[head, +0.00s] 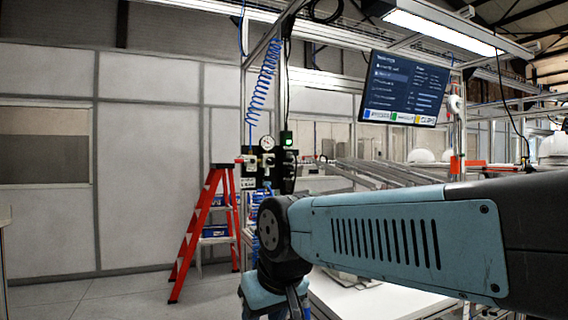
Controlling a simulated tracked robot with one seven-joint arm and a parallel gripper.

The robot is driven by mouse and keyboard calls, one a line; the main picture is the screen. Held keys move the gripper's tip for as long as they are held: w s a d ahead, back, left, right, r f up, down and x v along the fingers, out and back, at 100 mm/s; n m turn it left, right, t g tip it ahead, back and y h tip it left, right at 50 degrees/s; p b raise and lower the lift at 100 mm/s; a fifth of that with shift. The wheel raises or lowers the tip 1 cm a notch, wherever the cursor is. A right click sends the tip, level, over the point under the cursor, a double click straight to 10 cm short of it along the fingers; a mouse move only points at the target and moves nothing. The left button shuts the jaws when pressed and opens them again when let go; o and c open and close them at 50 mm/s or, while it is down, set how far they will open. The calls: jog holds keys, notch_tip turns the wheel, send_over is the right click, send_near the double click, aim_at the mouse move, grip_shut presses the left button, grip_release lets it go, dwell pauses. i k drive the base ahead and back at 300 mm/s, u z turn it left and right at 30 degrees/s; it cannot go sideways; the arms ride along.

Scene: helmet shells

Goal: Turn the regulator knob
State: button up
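A dark pneumatic unit (262,166) is mounted on the metal frame post, left of the middle in the head view. A round white-faced gauge (267,143) sits at its top. Small pale fittings and labels show below the gauge. The regulator knob is too small to tell apart from these parts. My arm reaches in from the right, with its joint in front of and below the unit, and then bends down out of the picture. My gripper is not in view, so its state and its distance from the knob do not show.
A red stepladder (203,215) stands left of the post. A coiled blue air hose (263,82) hangs above the unit. A screen (404,88) hangs at upper right. A white table (345,298) lies below my arm. The floor at lower left is clear.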

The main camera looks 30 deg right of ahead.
aim_at(271, 161)
jog(key=z, duration=0.2)
jog(key=i, duration=0.6)
jog(key=z, duration=0.35)
jog(key=k, duration=0.8)
jog(key=z, duration=0.2)
jog(key=i, duration=0.8)
jog(key=u, duration=0.1)
